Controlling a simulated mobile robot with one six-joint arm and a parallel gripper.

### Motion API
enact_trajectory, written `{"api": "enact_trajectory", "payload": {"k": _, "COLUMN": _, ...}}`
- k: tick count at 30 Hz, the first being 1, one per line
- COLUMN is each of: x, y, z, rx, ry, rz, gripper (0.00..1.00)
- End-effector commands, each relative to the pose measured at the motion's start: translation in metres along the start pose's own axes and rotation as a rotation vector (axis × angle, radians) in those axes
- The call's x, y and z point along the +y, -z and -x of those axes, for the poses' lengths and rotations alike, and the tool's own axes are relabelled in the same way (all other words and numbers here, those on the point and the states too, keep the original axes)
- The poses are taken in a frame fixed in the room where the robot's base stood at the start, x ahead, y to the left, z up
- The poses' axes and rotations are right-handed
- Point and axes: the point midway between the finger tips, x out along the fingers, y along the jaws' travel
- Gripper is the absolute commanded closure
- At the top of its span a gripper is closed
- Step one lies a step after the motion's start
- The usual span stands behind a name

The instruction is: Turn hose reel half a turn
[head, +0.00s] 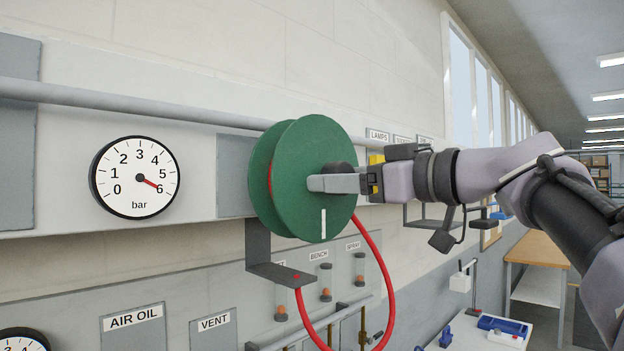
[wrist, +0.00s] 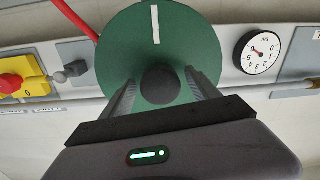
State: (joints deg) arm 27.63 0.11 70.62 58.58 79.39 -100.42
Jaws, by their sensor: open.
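The green hose reel (head: 313,184) stands out from the wall on a grey bracket (head: 272,255), with a red hose (head: 374,262) hanging from it. A white mark (head: 323,223) on its face points down in the head view. In the wrist view the reel (wrist: 122,40) fills the upper middle, with the white mark (wrist: 155,24) at the top. My gripper (head: 318,183) is at the dark round hub knob (wrist: 160,84). Its open fingers (wrist: 160,88) stand on both sides of the knob; whether they touch it I cannot tell.
A gauge (head: 136,177) reading about 6 bar is left of the reel. A grey pipe (head: 130,103) runs along the wall behind. Labelled panels and small valves sit below. A yellow box with a red knob (wrist: 12,83) is near the reel. A bench (head: 540,249) stands far right.

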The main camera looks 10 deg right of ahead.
Motion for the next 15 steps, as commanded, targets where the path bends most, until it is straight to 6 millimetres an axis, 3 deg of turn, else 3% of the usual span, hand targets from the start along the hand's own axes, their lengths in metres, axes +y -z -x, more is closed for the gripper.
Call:
{"api": "enact_trajectory", "payload": {"k": 5, "x": 0.001, "y": -0.002, "z": 0.024, "rx": -0.001, "ry": -0.005, "rz": 0.002, "gripper": 0.30}}
{"api": "enact_trajectory", "payload": {"k": 15, "x": 0.002, "y": -0.002, "z": 0.131, "rx": -0.001, "ry": -0.009, "rz": 0.001, "gripper": 0.30}}
